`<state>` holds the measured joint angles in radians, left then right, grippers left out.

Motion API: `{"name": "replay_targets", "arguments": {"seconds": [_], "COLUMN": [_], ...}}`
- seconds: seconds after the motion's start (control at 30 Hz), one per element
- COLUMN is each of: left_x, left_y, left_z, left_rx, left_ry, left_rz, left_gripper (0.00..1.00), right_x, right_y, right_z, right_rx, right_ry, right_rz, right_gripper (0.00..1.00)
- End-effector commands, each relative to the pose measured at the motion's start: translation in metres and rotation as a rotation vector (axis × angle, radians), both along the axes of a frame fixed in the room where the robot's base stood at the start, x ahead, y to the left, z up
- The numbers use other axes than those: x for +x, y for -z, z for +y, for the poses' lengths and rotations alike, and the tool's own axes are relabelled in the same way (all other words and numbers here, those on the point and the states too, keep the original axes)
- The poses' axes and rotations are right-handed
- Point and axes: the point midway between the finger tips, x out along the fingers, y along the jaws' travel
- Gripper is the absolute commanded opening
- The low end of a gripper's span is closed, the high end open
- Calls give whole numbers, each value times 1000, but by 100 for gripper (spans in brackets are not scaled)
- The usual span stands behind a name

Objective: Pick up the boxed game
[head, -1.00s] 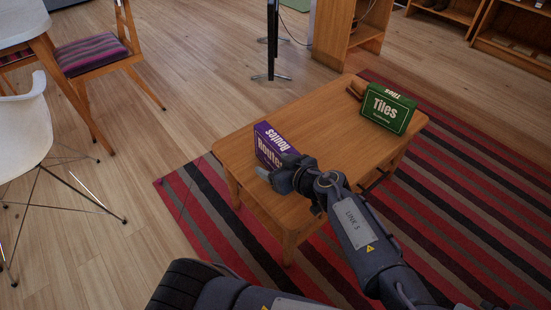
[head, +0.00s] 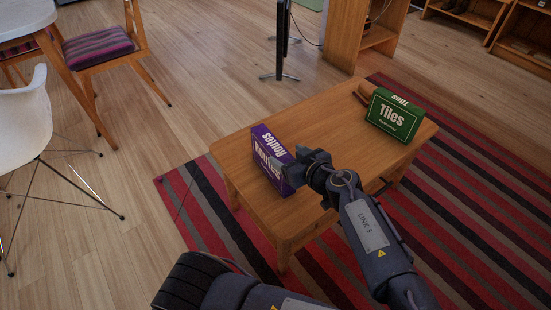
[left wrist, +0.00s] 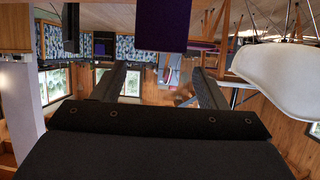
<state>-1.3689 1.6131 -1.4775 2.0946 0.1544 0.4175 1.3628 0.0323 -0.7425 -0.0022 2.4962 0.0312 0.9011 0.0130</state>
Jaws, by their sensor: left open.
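A purple boxed game marked "Routes" (head: 266,153) stands on the near left part of the low wooden table (head: 323,122). A green boxed game marked "Tiles" (head: 394,115) stands at the table's far right. My left gripper (head: 287,174) is open and empty, close to the right front of the purple box and hiding part of it. I cannot tell whether they touch. In the left wrist view a purple face, likely this box (left wrist: 162,24), shows at the top, between the lines of the two open fingers (left wrist: 158,72). My right gripper is not in view.
A brown object (head: 365,90) lies behind the green box. The table stands on a striped rug (head: 470,190). A white chair (head: 22,120) and a wooden chair (head: 100,55) are at the left. The middle of the tabletop is clear.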

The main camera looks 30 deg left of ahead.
Motion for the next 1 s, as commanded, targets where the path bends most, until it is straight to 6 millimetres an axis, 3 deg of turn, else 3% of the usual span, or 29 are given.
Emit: {"name": "replay_targets", "arguments": {"seconds": [0.4, 0.73, 1.0], "left_x": [25, 30, 29], "left_y": [22, 23, 23], "left_z": [47, 54, 54], "left_rx": [0, 0, 0], "left_ry": [-3, 1, 0], "left_rz": [1, 0, 1], "left_gripper": [66, 66, 34], "right_x": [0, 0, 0], "right_y": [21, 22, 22], "right_z": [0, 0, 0], "right_rx": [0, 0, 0], "right_ry": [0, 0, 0], "right_rz": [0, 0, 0], "right_gripper": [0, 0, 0]}}
